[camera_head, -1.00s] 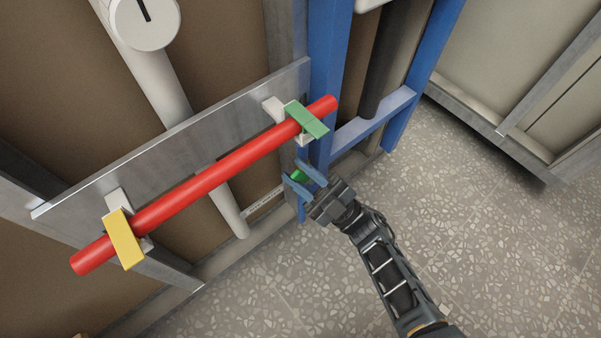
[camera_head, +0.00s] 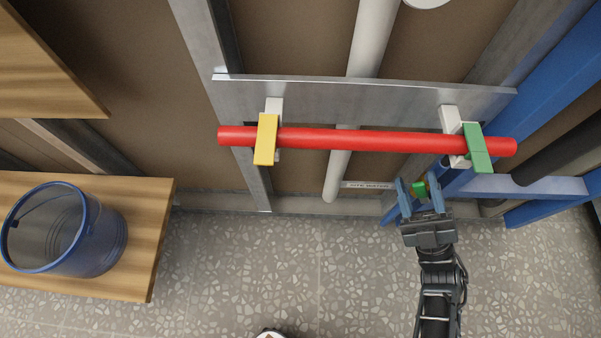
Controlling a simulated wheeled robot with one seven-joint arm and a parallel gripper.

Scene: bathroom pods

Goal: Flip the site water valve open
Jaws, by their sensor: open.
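A strip label reading "SITE WATER" (camera_head: 367,185) is on the low rail, below a long red bar (camera_head: 345,139). The bar lies across a grey metal plate (camera_head: 320,98), with a yellow block (camera_head: 266,140) near its left end and a green block (camera_head: 477,148) near its right end, both at white brackets. My gripper (camera_head: 419,189) is open below the bar, right of the label. A small green and red piece (camera_head: 419,187) shows between its fingers; I cannot tell whether it belongs to the gripper or lies behind it. I cannot make out which part is the valve.
A blue bucket (camera_head: 100,245) stands on a wooden bench (camera_head: 150,210) at left. A wooden shelf (camera_head: 45,65) is above it. Blue framing (camera_head: 545,187) and a dark pipe (camera_head: 560,148) are at right. Speckled floor (camera_head: 280,270) is clear in front.

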